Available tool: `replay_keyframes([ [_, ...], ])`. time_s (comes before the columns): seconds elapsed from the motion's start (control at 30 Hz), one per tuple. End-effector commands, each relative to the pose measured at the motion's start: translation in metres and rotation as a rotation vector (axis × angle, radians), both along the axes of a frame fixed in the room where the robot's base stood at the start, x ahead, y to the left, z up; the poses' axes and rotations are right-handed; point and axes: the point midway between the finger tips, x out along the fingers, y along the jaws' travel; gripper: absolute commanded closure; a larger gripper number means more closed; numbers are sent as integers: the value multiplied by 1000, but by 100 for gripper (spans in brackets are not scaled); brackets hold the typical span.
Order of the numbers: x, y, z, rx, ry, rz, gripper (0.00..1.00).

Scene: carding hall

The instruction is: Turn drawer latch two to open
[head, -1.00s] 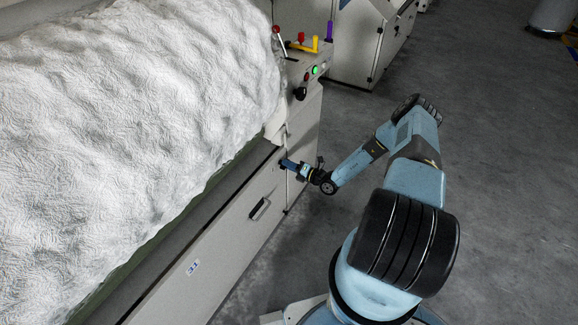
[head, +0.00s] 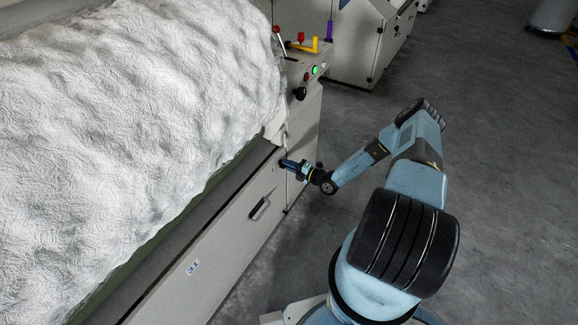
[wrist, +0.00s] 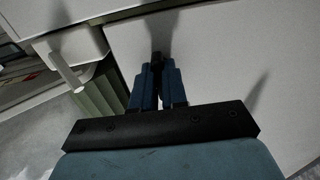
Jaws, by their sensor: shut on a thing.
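My gripper (head: 286,163) is at the upper right end of the pale drawer front (head: 225,235), fingers pointing at the panel. In the wrist view its blue fingers (wrist: 157,72) are closed on a small dark drawer latch (wrist: 156,57) that stands out from the pale panel. The fingers cover most of the latch, so its exact angle is hard to tell. No number shows on it. The drawer front looks closed, with a dark handle (head: 259,208) at its middle.
A huge white fibre mass (head: 130,120) lies on the machine above the drawer. A control panel (head: 312,72) with a lit green button, a black knob and coloured levers stands behind my gripper. The grey floor (head: 500,160) to the right is clear.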

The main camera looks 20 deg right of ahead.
Motion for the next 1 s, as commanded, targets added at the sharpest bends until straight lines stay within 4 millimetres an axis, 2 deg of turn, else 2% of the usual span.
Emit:
replay_keyframes([
  [0.03, 1, -5, -3, -6, 4, -8, 100],
  [0.2, 1, -5, -3, -6, 5, -8, 100],
  [0.23, 1, -5, -3, -6, 5, -8, 84],
  [0.47, 0, -3, -2, -4, 2, -5, 62],
  [0.77, -2, -3, -1, -1, 1, -2, 62],
  [1.0, -22, -24, -1, -2, 2, -4, 62],
])
